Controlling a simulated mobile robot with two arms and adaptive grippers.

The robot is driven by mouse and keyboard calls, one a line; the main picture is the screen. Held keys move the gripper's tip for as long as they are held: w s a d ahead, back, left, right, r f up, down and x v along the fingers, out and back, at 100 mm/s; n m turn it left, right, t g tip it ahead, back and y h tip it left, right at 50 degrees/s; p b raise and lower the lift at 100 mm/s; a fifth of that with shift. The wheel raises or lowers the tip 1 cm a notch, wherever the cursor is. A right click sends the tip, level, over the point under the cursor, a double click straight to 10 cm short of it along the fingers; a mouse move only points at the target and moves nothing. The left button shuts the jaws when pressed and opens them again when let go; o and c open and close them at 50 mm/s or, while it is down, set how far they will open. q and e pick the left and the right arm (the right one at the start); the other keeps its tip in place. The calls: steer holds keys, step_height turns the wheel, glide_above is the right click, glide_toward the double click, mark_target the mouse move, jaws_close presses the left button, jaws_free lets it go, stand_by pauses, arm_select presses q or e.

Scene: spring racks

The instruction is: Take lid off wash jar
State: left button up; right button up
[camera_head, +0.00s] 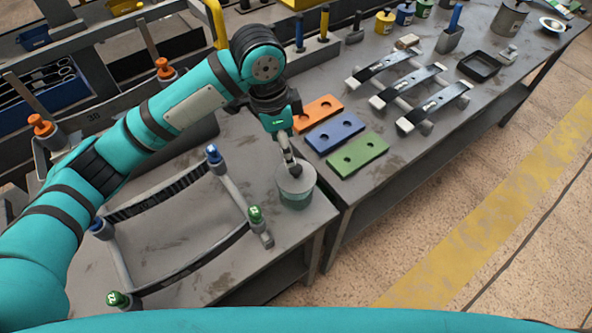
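The wash jar (296,200) is a small greenish round jar standing at the right corner of the near grey table. Its grey lid (302,184) sits on top of it. My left gripper (292,166) reaches down from above, with its fingertips at the middle of the lid. The view is too small to tell whether the fingers are closed on a knob there, and the fingers hide that part of the lid. My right gripper is not in view.
A rack frame with leaf springs (180,265) and upright posts lies left of the jar. Orange (317,112), blue (333,133) and green (357,156) plates lie on the adjoining table behind. Cans and tools stand farther back. The floor at right is clear.

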mark_target(295, 168)
arm_select(q)
steer(key=f, duration=0.3)
steer(key=shift+w+d+f, duration=0.1)
steer(key=shift+w+d, duration=0.1)
steer(key=shift+w, duration=0.05)
steer(key=shift+d+f+p, duration=0.1)
steer(key=shift+f+p, duration=0.2)
steer(key=shift+f, duration=0.3)
steer(key=shift+d+f, duration=0.1)
steer(key=shift+f, duration=0.1)
steer(key=f+p, duration=0.1)
steer(key=f, duration=0.1)
steer(key=d+f+p, duration=0.1)
steer(key=f, duration=0.1)
steer(key=shift+d+f, duration=0.15)
steer(key=shift+d, duration=0.05)
steer(key=shift+f, duration=0.2)
jaws_close()
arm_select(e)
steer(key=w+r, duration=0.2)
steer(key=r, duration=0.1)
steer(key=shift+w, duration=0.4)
